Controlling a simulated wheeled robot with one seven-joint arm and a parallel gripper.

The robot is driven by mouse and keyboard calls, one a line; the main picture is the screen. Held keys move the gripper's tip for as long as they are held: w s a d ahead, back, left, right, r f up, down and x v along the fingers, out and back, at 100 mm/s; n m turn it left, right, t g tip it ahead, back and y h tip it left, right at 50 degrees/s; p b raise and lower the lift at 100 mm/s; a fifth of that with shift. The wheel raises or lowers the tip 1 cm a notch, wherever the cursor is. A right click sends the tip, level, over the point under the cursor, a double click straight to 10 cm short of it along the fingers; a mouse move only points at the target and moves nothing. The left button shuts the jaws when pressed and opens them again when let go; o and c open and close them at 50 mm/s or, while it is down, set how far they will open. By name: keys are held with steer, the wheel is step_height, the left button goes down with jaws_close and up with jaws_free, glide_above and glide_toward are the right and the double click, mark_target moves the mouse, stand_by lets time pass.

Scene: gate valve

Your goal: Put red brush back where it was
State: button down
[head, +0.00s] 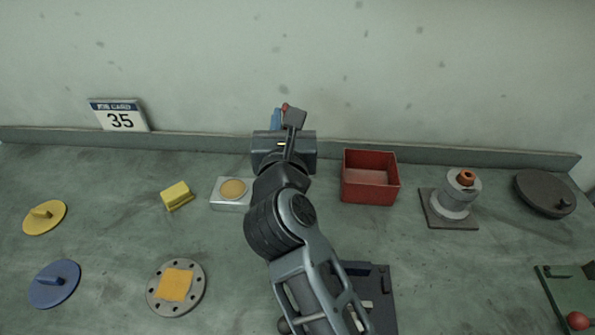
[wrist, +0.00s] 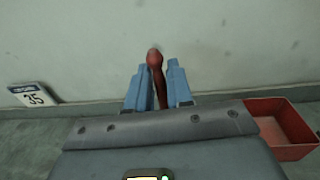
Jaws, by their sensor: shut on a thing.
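My gripper (wrist: 156,88) is shut on the red brush (wrist: 155,62), whose rounded dark red end sticks up between the two blue-grey fingers in the wrist view. In the head view a small red tip of the brush (head: 285,106) shows beside the gripper (head: 281,118), near the back wall. The rest of the brush is hidden by my gripper and arm. The gripper is raised in front of the back wall, left of the red open box (head: 371,196). The box also shows in the wrist view (wrist: 292,150) at the lower right and looks empty.
A tin with a yellow pad (head: 231,203) and a yellow block (head: 176,196) lie left of my arm. A grey valve part (head: 459,196) and dark disc (head: 545,194) stand right. A flange (head: 191,302), dark tray (head: 381,292) and 35 card (head: 119,116) are also visible.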

step_height(320, 180, down, 9)
steer(key=shift+f+b, duration=0.1)
steer(key=shift+b, duration=0.65)
steer(key=shift+f, duration=0.2)
steer(key=c, duration=1)
jaws_free()
steer(key=shift+r, duration=0.1)
steer(key=shift+r, duration=0.1)
steer(key=s, duration=0.4)
steer(key=s+b, duration=0.1)
steer(key=s, duration=0.7)
steer(key=shift+d, duration=0.25)
